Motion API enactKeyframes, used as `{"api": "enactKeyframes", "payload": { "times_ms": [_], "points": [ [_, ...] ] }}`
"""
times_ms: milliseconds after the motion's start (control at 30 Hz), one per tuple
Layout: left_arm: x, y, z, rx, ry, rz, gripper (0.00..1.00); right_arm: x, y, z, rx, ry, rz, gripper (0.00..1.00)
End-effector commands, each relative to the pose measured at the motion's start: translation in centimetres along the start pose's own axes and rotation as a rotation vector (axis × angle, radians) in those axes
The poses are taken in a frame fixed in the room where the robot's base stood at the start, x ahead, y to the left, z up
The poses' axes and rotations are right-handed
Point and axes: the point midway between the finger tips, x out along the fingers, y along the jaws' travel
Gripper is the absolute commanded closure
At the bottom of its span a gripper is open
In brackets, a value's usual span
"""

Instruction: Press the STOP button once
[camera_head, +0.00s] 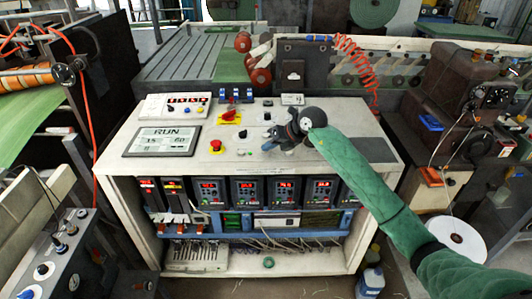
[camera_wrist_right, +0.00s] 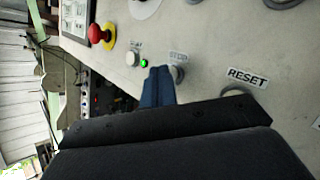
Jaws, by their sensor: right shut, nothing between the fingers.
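The STOP button (camera_wrist_right: 178,74) is a small round grey button under its STOP label (camera_wrist_right: 179,58) in the right wrist view. My right gripper (camera_wrist_right: 160,72) is shut and empty, its blue fingertips just left of the button and partly covering it. I cannot tell whether they touch it. In the head view my right gripper (camera_head: 268,143) is low over the panel top (camera_head: 190,175), and I cannot make out the STOP button there. The display (camera_head: 163,141) reads RUN. My left gripper is not in view.
A lit green button (camera_wrist_right: 144,63) sits left of STOP. A red mushroom button (camera_wrist_right: 97,33) with a yellow ring is further left. The RESET label (camera_wrist_right: 246,76) is to the right, its button (camera_wrist_right: 234,90) partly hidden. A yellow-based red switch (camera_head: 230,117) is behind.

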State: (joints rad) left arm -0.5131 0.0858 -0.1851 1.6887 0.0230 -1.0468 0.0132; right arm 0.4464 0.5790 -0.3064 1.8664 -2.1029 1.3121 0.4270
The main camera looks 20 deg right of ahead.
Motion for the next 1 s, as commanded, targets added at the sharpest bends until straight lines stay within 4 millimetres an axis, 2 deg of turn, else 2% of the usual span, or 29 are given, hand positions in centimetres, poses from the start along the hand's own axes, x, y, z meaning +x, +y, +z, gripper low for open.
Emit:
{"api": "enactKeyframes", "payload": {
  "times_ms": [767,1000],
  "points": [
    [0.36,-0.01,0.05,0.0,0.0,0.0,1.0,0.36,-0.27,-0.28,0.0,0.001,0.0,1.0],
    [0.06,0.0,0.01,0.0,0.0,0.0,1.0,-0.13,0.06,0.08,0.0,0.0,0.0,1.0]
  ]
}}
